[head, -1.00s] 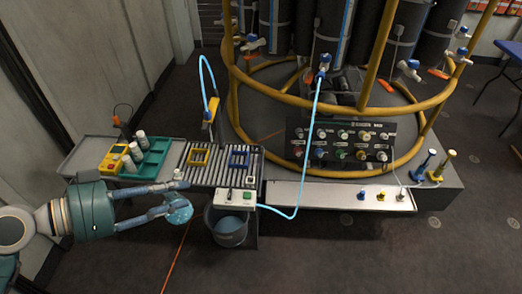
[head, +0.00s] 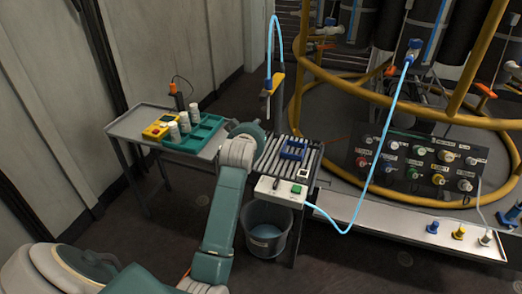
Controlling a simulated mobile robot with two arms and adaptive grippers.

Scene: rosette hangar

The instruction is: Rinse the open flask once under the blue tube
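A light-blue tube (head: 270,40) arches over beside a yellow holder (head: 276,84), its end pointing down above the back of the slatted rack (head: 266,164). A grey bucket (head: 267,243) with bluish liquid stands below the rack's front. Several pale bottles (head: 174,131) stand in the teal tray (head: 214,124) at the left; I cannot tell whether any is the open flask. My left arm reaches up from the bottom left to the left side of the rack. Its gripper is hidden behind its own wrist. My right gripper is out of view.
A white control box (head: 279,190) with a green button sits at the rack's front, and a blue frame (head: 293,149) lies on the rack. A yellow device (head: 160,127) is on the side table (head: 126,124). A yellow pipe ring (head: 400,116) and valve panel (head: 425,163) stand right.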

